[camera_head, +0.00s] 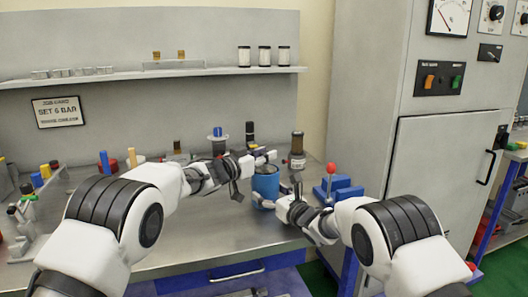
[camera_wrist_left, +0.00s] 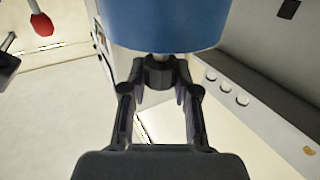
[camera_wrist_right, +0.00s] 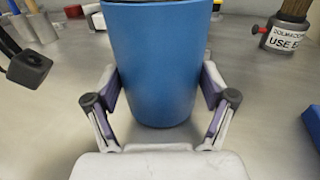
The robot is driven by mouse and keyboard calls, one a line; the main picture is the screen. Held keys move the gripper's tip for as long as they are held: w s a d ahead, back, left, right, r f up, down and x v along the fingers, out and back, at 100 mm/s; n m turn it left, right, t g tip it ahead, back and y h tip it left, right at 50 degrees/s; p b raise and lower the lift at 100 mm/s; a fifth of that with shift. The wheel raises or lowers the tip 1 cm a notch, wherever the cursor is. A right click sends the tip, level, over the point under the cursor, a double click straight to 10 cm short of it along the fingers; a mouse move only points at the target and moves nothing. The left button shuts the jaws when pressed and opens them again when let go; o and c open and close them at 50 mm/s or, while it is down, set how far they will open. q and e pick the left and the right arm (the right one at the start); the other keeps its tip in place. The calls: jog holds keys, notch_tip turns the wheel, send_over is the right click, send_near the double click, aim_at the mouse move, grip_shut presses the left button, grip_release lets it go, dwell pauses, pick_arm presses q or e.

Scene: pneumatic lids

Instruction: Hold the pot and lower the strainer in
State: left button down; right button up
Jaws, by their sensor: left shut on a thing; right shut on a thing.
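The blue pot (camera_head: 265,184) stands upright on the steel bench (camera_head: 205,232). My right gripper (camera_head: 264,203) is shut on it, with a finger on each side of its wall in the right wrist view (camera_wrist_right: 160,85). My left gripper (camera_head: 264,158) is over the pot's mouth. In the left wrist view its fingers (camera_wrist_left: 158,72) close on a small pale stem (camera_wrist_left: 158,56), seemingly the strainer's handle, beside the blue pot wall (camera_wrist_left: 165,25). The strainer's body is not clearly visible; I cannot tell how deep it sits.
A labelled brown-topped cylinder (camera_head: 297,146) stands behind the pot. Blue blocks (camera_head: 346,191) and a red-knobbed lever (camera_head: 331,170) stand to the right. A grey cabinet (camera_head: 436,150) rises beyond them. Small parts line the back of the bench. The bench front is mostly clear.

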pick_arm(q)
jog(key=shift+f, duration=0.4)
jog(key=c, duration=0.8)
grip_release()
jog(key=v, duration=1.2)
